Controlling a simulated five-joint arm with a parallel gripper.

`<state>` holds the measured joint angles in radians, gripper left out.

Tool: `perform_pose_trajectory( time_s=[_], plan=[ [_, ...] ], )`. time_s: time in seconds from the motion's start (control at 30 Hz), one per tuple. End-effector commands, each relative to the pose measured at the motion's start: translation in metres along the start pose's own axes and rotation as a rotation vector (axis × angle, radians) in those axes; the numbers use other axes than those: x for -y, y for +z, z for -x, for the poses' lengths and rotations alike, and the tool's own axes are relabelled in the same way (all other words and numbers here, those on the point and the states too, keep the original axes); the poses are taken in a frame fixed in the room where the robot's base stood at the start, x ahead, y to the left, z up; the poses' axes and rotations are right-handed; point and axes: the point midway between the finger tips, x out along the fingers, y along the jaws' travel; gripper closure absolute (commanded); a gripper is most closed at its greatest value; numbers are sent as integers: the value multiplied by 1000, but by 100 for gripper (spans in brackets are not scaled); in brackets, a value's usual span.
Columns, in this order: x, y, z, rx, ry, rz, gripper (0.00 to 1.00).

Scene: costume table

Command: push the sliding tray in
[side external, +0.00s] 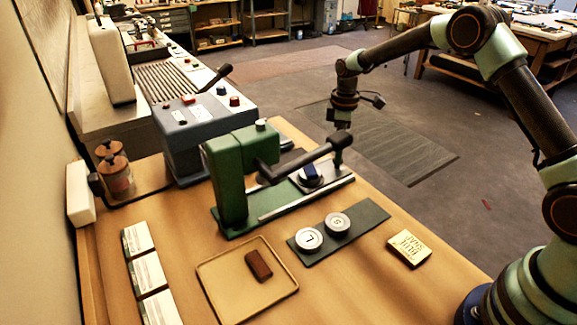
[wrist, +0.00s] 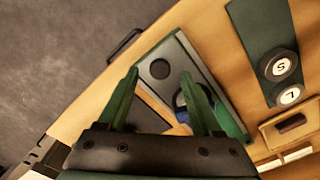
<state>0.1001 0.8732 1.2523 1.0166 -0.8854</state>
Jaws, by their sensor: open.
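The green press (side external: 227,180) stands on the wooden table with its dark lever (side external: 305,158) reaching out to the right. The sliding tray (side external: 322,184) lies along the pale rails at the right of the press base, with a dark blue piece (side external: 310,172) on it. In the wrist view the tray area, a grey plate with a dark round spot (wrist: 160,69), shows just past my fingers. My gripper (side external: 339,140) is open, beyond the lever's end; its green fingers (wrist: 165,90) stand apart. Contact with the tray cannot be told. The gripper body hides much of the press.
A dark mat with two round badges (side external: 309,238), a tan tray with a brown block (side external: 258,264) and a small card (side external: 408,249) lie in front. A grey machine (side external: 190,135) stands behind. Table is clear around the card; floor lies past the right edge.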

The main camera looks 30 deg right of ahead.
Motion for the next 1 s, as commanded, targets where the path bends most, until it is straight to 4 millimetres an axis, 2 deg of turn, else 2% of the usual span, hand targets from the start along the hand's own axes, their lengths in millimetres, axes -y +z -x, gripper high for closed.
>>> perform_pose_trajectory(
  time_s=[0.03,0.2,0.53,0.67,0.7,1.0],
  plan=[
    [0,0,-7,2,-2,0,33],
    [0,0,-20,1,-1,0,33],
    [0,0,-22,-1,1,0,33],
    [0,0,-22,-1,1,0,83],
    [0,0,-22,0,1,0,98],
    [0,0,-22,0,0,0,100]
  ],
)
